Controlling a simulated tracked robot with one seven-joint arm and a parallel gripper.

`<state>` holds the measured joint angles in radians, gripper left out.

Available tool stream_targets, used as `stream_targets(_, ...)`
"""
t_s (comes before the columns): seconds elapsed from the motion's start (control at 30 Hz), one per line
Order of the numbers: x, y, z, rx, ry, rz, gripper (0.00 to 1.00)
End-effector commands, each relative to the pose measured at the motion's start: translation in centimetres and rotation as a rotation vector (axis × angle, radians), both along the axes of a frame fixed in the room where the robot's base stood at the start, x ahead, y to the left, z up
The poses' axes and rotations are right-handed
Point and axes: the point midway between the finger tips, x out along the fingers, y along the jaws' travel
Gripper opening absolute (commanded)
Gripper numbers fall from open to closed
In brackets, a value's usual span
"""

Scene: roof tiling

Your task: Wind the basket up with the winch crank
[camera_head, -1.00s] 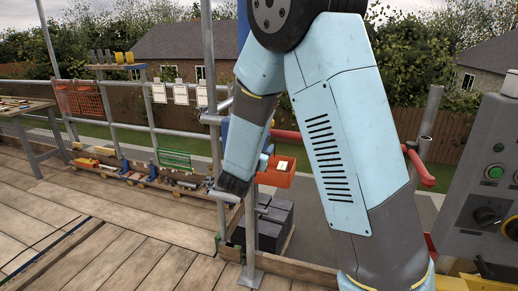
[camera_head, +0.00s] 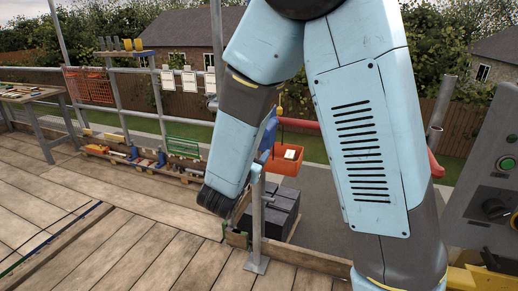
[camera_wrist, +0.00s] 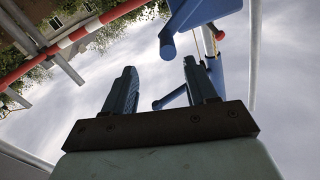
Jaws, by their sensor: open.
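An orange basket (camera_head: 285,161) with a pale item in it hangs beyond the deck edge, just right of my forearm. Part of the blue winch (camera_head: 268,134) shows between my arm and the basket. In the wrist view, a blue winch part (camera_wrist: 198,14) with a stubby cylinder is at the top. A blue rod with a rounded end (camera_wrist: 162,103), perhaps the crank handle, shows between my fingers, farther off. My gripper (camera_wrist: 160,66) is open and empty. In the head view my arm hides the gripper and most of the winch.
A steel post (camera_head: 257,230) stands at the deck edge, with dark stacked blocks (camera_head: 283,213) below beyond it. A grey control panel (camera_head: 490,190) is at right. A workbench (camera_head: 35,98) stands far left.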

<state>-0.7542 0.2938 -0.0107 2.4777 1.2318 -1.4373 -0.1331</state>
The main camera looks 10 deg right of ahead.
Motion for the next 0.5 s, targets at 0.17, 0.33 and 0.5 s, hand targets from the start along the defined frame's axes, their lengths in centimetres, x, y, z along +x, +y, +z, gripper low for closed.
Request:
stream_targets(0.17,-0.46,0.24,0.0,0.0,0.0,0.0,0.57)
stream_targets(0.33,-0.45,0.22,0.0,0.0,-0.001,0.0,0.57)
stream_targets(0.5,-0.11,0.08,0.22,0.019,0.008,0.013,0.57)
